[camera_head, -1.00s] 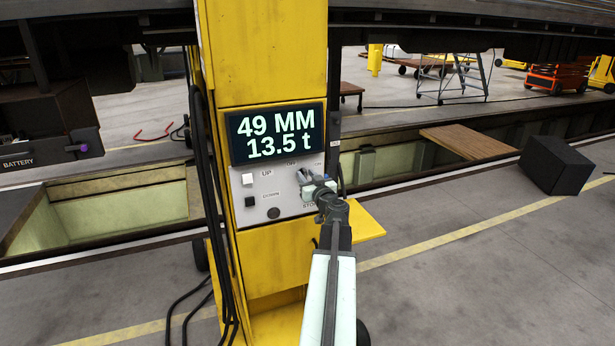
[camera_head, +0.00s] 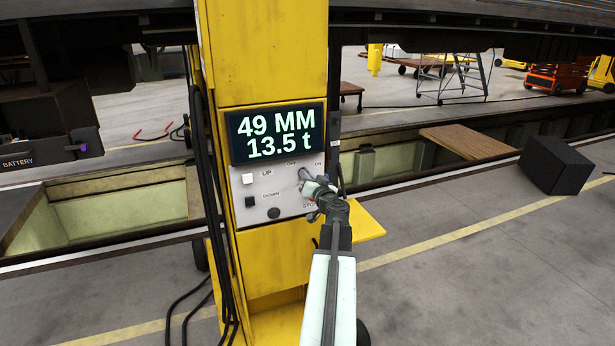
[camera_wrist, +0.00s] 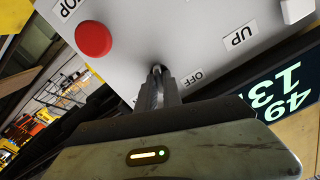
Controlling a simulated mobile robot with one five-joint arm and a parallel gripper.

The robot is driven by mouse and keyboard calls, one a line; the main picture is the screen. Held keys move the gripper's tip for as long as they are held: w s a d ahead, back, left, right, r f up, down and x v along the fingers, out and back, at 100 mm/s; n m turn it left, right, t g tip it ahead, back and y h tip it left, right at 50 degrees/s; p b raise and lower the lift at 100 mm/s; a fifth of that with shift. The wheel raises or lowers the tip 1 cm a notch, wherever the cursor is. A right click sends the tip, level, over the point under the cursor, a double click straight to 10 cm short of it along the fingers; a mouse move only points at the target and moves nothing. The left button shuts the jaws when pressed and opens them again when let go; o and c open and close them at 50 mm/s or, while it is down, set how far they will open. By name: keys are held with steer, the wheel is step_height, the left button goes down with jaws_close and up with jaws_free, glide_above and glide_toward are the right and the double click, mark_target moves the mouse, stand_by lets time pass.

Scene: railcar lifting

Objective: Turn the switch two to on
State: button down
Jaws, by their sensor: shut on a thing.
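The switch (camera_wrist: 156,70) is a small dark knob on the light grey control panel (camera_wrist: 135,25), with an OFF label beside it. In the head view the panel (camera_head: 256,215) is on a yellow column, and OFF and ON labels stand above the switch. My gripper (camera_head: 307,180) reaches the panel's upper right from the front. In the wrist view its fingers (camera_wrist: 158,85) are closed around the knob and partly hide it. The knob's exact pointing is hard to tell.
A red STOP button (camera_wrist: 93,38) sits close to the fingers. A white UP button (camera_head: 247,179) and black DOWN button (camera_head: 250,201) are at the panel's left. The display (camera_head: 277,132) above reads 49 MM, 13.5 t. A yellow shelf (camera_head: 366,222) juts out at right.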

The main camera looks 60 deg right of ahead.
steer(key=shift+s+d+f+m, duration=0.1)
steer(key=shift+s+m, duration=0.05)
steer(key=shift+m, duration=3.55)
steer(key=c, duration=1.5)
jaws_free()
steer(key=shift+s, duration=0.1)
